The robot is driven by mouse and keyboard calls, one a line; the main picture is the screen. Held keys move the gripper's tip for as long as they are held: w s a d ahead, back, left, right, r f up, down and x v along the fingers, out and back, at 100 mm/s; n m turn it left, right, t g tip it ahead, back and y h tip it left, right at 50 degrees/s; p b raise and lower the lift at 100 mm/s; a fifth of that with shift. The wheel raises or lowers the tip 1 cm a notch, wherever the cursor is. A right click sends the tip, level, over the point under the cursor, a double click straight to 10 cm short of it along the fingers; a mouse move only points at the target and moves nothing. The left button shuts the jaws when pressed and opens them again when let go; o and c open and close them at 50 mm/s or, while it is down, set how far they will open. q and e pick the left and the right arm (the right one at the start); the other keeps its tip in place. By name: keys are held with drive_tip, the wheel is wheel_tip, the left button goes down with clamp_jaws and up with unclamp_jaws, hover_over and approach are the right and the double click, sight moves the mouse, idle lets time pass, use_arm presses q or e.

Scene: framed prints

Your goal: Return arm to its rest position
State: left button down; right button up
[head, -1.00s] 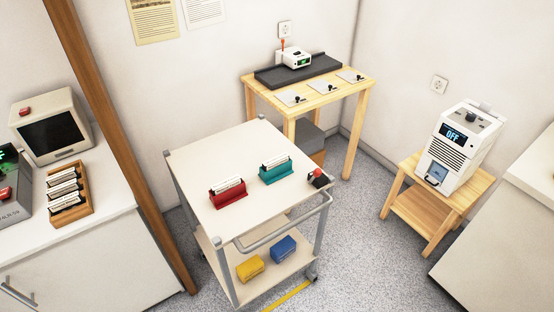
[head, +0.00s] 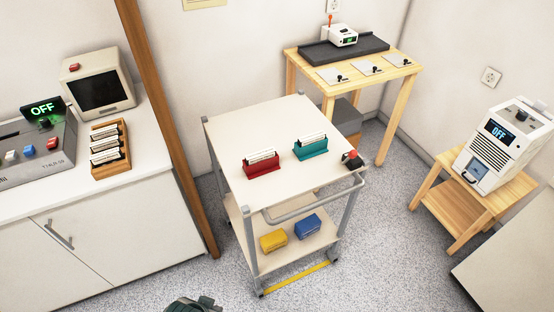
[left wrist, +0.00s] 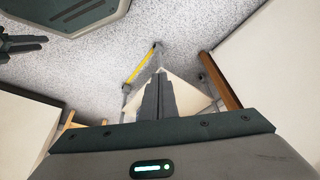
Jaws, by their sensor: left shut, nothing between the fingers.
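My left gripper (left wrist: 158,100) shows in the left wrist view with its two dark fingers together and nothing between them. It points toward the white cart (left wrist: 185,90), and I see no contact. In the head view only a dark part of my left arm or gripper (head: 195,305) shows at the bottom edge, in front of the cart (head: 235,170) and apart from it. A dark jointed part at the upper left of the left wrist view may be my right gripper; its jaws cannot be made out.
The cart carries a red holder (head: 262,168) and a teal holder (head: 311,149) on top, with yellow (head: 273,241) and blue (head: 307,226) boxes below. A white counter (head: 60,205) stands left. A wooden stool (head: 460,205) stands right. Floor before the cart is open.

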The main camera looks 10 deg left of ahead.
use_arm(q)
drive_tip(key=s+f, duration=0.4)
drive_tip(key=f, duration=1)
drive_tip(key=s+d+f+t+h, duration=0.1)
drive_tip(key=s+f, duration=0.3)
drive_tip(key=f, duration=1.1)
drive_tip(key=shift+d+m, duration=0.3)
